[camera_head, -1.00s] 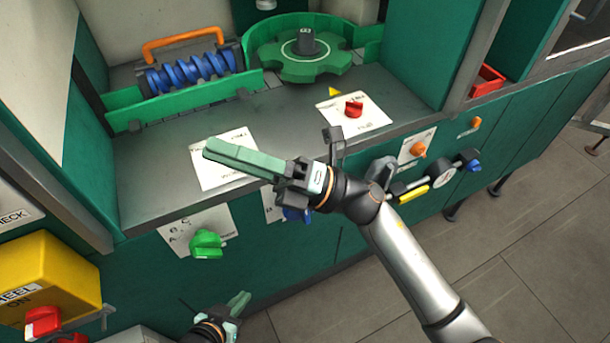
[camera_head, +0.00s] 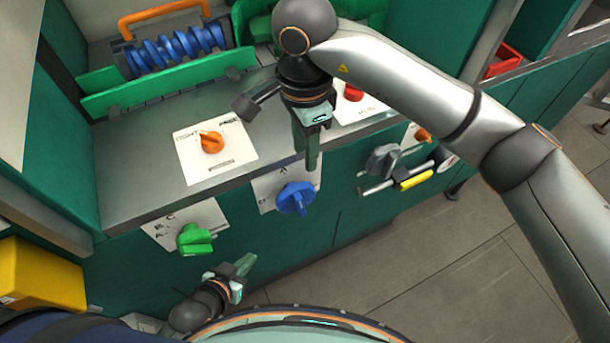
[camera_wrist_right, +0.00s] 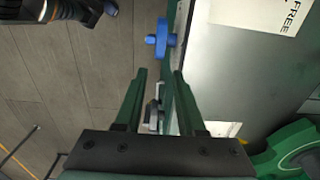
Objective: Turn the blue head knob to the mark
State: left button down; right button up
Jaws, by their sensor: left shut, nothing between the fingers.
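The blue knob (camera_head: 296,198) sits on a white card (camera_head: 264,196) on the green front panel, just below the counter edge. It also shows in the right wrist view, ahead of the fingers (camera_wrist_right: 160,40). The print on its card is too small to read, so I cannot tell which way the knob points against a mark. My right gripper (camera_head: 307,160) points down above the knob, apart from it. Its two fingers stand apart and empty in the right wrist view (camera_wrist_right: 157,76). My left gripper (camera_head: 244,264) is shut and empty, low in front of the panel.
A green knob (camera_head: 195,238) is left of the blue one. A grey knob (camera_head: 383,160) and yellow-handled lever (camera_head: 415,178) are to the right. An orange knob (camera_head: 211,142) and a red knob (camera_head: 352,92) stand on the counter (camera_head: 130,190). Open floor lies in front.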

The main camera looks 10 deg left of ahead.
aim_at(305, 185)
notch_tip(305, 185, down, 10)
jog(key=shift+f+p, duration=0.1)
jog(key=shift+p, duration=0.7)
grip_shut()
